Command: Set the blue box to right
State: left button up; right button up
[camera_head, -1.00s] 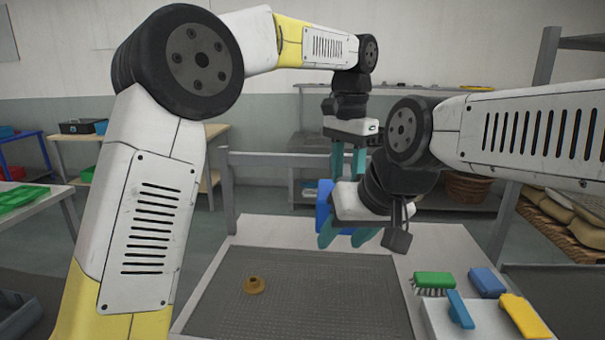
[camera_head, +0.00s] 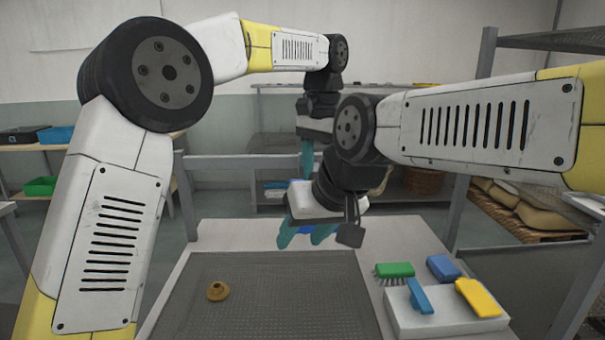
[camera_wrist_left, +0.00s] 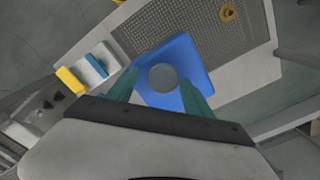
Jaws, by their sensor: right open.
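The blue box (camera_wrist_left: 199,62), with a round grey patch on its face, fills the middle of the left wrist view. In the head view a small blue part (camera_head: 306,229) shows behind my right gripper, which hides the rest. My left gripper (camera_wrist_left: 159,78) has its teal fingers apart at the box, one overlapping its face and one by its left corner. I cannot tell whether they grip it. In the head view its fingers hang behind the right gripper, tips hidden. My right gripper (camera_head: 303,238) is open, above the far part of the table, in front of the box.
The table (camera_head: 232,232) carries a dark textured mat (camera_head: 290,300) with a brown ring-like piece (camera_head: 218,291). At right are a green brush (camera_head: 394,270), a blue block (camera_head: 443,268) and a white block (camera_head: 440,318) with blue and yellow pieces on top. The mat's middle is clear.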

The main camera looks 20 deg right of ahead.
pick_arm(q)
jog(key=shift+r, duration=3.9)
